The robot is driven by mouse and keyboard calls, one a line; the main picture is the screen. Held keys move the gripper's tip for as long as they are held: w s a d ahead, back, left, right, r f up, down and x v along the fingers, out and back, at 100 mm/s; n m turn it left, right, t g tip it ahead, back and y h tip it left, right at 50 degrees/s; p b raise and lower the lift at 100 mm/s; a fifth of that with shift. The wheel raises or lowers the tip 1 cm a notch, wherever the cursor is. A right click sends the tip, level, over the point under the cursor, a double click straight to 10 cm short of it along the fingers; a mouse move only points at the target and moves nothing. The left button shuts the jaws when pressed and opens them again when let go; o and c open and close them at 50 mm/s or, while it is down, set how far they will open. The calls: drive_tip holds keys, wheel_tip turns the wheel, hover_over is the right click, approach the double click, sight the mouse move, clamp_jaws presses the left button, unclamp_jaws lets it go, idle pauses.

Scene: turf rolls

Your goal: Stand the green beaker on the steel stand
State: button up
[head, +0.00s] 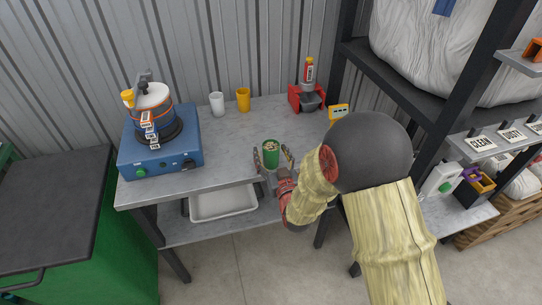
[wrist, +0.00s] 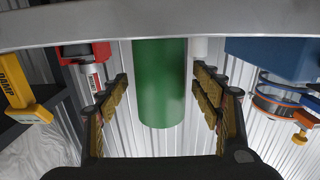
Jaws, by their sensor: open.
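The green beaker (head: 271,154) stands upright near the front edge of the grey table, with pale bits showing in its open top. My gripper (head: 272,163) is at the front edge, its fingers spread either side of the beaker. In the wrist view, which looks upside down, the beaker (wrist: 159,85) sits between the two open fingers (wrist: 160,98), with a gap visible on both sides. I cannot surely pick out the steel stand; a grey piece (head: 308,88) shows under a red bottle at the back right.
A blue machine (head: 160,150) with a round drum fills the table's left. White (head: 217,104) and yellow (head: 243,99) cups stand at the back. A red holder (head: 295,98) and a yellow label block (head: 339,112) are at right. The table's middle (head: 225,140) is clear.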

drive_tip(key=shift+c, duration=0.9)
drive_tip(key=c, duration=1.3)
